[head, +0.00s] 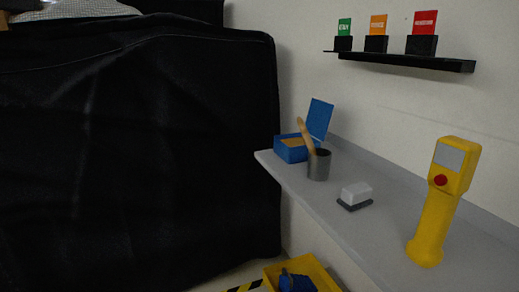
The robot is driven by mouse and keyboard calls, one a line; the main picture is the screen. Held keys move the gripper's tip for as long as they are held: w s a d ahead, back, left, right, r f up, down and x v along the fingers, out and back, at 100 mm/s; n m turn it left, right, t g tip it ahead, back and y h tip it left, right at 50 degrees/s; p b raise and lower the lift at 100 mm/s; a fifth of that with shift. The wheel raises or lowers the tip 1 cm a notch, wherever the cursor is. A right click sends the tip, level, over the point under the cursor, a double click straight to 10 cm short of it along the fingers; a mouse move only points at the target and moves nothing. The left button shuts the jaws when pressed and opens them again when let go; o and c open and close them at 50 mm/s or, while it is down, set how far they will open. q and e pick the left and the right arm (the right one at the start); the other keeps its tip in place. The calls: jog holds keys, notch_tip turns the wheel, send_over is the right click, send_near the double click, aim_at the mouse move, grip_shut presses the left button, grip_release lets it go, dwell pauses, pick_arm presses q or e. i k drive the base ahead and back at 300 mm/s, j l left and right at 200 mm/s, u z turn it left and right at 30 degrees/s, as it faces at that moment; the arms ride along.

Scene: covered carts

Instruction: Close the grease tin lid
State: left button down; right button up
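The blue grease tin (291,154) stands on the grey shelf near its far left end. Its blue lid (319,118) is open, standing up and tilted back at the right side of the tin. Tan contents show inside. A grey cup stands in front of the tin's right part and hides some of it, including the hinge area. Neither of my grippers is in view.
The grey cup (318,168) holds a wooden stick. A white block on a dark base (355,196) and a yellow handheld device (437,205) stand nearer on the shelf (388,228). A black-covered cart (140,150) fills the left. A yellow bin (325,279) with blue contents is below.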

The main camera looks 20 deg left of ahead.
aim_at(318, 119)
jog(key=u, duration=0.3)
jog(key=i+j, duration=0.2)
jog(key=j, duration=0.15)
jog(key=i+j, duration=0.2)
jog(key=i+j+z, duration=0.1)
jog(key=j, duration=0.35)
jog(key=i+j, duration=0.5)
jog(key=j, duration=0.2)
jog(key=z, duration=0.05)
